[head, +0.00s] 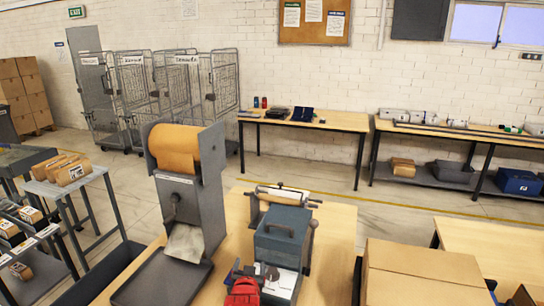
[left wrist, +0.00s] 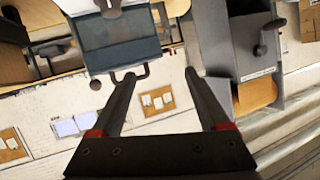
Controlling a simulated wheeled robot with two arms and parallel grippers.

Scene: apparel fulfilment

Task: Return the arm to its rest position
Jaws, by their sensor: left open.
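My left gripper (left wrist: 160,75) shows in the left wrist view. Its two long dark fingers, with red patches near their base, stand apart with nothing between them. That view is upside down. The fingers point towards the blue-grey box-shaped machine (left wrist: 122,42), which also shows on the packing table in the head view (head: 281,236). I cannot tell whether the fingers touch anything, but no contact shows. In the head view I cannot clearly pick out the gripper. A small red item (head: 243,291) shows at the bottom edge there. My right gripper is not in view.
A grey dispenser with an orange-brown roll (head: 175,150) stands left of the machine; it also shows in the left wrist view (left wrist: 255,95). A cardboard box (head: 420,275) is at front right. The packing table (head: 335,235) has bare wood right of the machine. Open floor lies behind.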

